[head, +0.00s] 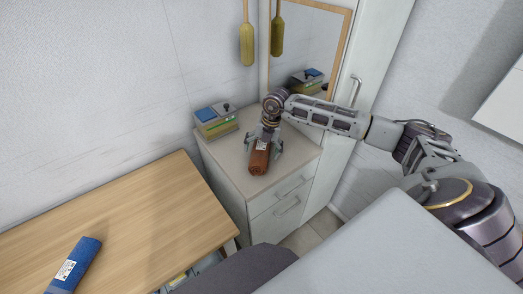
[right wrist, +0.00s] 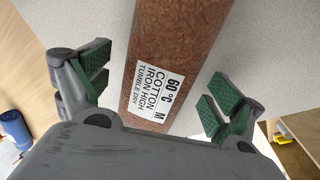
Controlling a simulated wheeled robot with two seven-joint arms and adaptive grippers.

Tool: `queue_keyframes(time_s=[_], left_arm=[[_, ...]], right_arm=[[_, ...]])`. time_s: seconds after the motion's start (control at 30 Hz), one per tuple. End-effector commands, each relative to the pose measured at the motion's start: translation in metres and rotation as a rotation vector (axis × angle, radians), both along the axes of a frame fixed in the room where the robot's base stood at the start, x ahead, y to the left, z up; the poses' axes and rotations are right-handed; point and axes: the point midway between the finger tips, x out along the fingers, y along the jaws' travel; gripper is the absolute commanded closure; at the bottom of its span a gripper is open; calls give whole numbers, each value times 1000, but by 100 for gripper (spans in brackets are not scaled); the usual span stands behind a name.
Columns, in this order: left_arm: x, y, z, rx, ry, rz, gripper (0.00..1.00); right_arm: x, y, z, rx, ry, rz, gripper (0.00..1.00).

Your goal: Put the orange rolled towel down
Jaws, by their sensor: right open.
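The orange rolled towel (head: 260,157), brown-orange with a white label, lies on the light top of a drawer cabinet (head: 232,158). My right gripper (head: 264,143) is above it with its fingers on either side. In the right wrist view the towel (right wrist: 175,45) runs between the two open, green-padded fingers of the right gripper (right wrist: 155,88). Gaps show between both fingers and the towel. Part of the towel is hidden behind the gripper body. My left gripper is not in view.
A box with blue and green parts (head: 216,120) stands at the cabinet's back left, near the wall. A mirror (head: 308,45) stands behind. A wooden table (head: 130,215) at left holds a blue rolled towel (head: 78,262). The cabinet top's front left is clear.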

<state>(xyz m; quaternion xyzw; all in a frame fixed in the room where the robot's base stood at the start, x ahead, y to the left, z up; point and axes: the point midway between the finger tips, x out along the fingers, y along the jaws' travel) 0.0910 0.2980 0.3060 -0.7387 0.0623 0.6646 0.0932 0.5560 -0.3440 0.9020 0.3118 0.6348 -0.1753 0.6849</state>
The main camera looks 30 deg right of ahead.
Motion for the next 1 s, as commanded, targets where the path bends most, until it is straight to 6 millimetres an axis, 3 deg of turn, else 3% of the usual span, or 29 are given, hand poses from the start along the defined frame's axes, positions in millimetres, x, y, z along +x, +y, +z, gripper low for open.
queue_keyframes(time_s=[0.6, 1.0], left_arm=[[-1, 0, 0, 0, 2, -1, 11], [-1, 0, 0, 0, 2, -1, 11]], right_arm=[[1, 2, -8, 1, -1, 0, 8], [1, 2, -8, 1, -1, 0, 60]])
